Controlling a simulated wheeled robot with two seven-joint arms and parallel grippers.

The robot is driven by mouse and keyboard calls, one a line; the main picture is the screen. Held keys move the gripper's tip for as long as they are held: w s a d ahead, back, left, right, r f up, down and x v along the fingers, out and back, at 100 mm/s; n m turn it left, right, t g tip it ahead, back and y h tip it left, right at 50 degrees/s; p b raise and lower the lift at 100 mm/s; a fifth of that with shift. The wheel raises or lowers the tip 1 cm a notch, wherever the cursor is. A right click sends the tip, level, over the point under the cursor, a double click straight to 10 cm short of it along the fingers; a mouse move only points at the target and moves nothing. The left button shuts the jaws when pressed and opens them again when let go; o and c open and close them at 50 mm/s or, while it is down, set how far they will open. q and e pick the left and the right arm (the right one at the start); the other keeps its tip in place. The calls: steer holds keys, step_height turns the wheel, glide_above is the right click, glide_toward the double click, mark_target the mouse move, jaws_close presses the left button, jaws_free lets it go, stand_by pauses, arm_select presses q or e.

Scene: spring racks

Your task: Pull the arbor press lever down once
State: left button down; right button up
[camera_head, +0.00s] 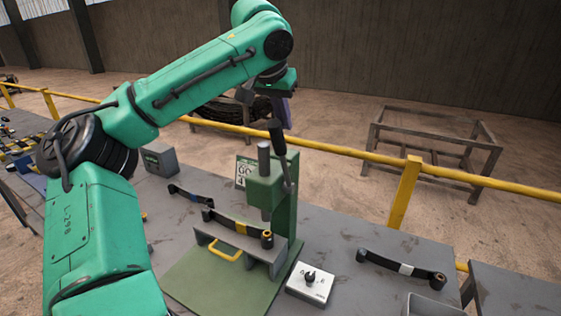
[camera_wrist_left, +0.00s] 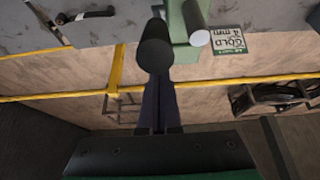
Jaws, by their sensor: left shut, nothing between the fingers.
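The green arbor press (camera_head: 266,195) stands on the grey workbench. Its dark lever (camera_head: 286,170) points up from the press's right side, ending in a black grip. In the left wrist view the grip (camera_wrist_left: 155,47) shows end-on and overlaps the fingertips. My left gripper (camera_head: 284,118) is shut and empty, right beside the top of the lever; I cannot tell whether it touches it. Its dark fingers also show together in the left wrist view (camera_wrist_left: 159,84). A dark leaf spring (camera_head: 226,220) with a yellow band lies across the press's support. My right gripper is not in view.
A white box with a black knob (camera_head: 310,283) sits right of the press base. Another leaf spring (camera_head: 400,267) lies further right on the bench. A sign (camera_head: 243,172) stands behind the press. A yellow rail (camera_head: 340,150) runs behind the bench, with a metal frame (camera_head: 430,145) beyond.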

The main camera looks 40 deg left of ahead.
mark_target(271, 124)
arm_select(q)
steer(key=shift+s+d+b, duration=0.3)
steer(key=shift+s+b, duration=0.1)
steer(key=shift+s, duration=0.55)
steer(key=shift+s+d+b, duration=0.3)
steer(key=shift+s+b, duration=0.05)
steer(key=shift+s, duration=0.55)
steer(key=shift+s+d+f+b, duration=0.25)
steer(key=shift+s+f+b, duration=0.4)
steer(key=shift+b, duration=0.1)
steer(key=shift+s+d+f+b, duration=0.15)
steer(key=shift+s+f+b, duration=0.2)
steer(key=shift+s, duration=0.2)
steer(key=shift+s+d+f+b, duration=0.2)
steer(key=shift+s+b, duration=0.2)
steer(key=shift+s, duration=0.15)
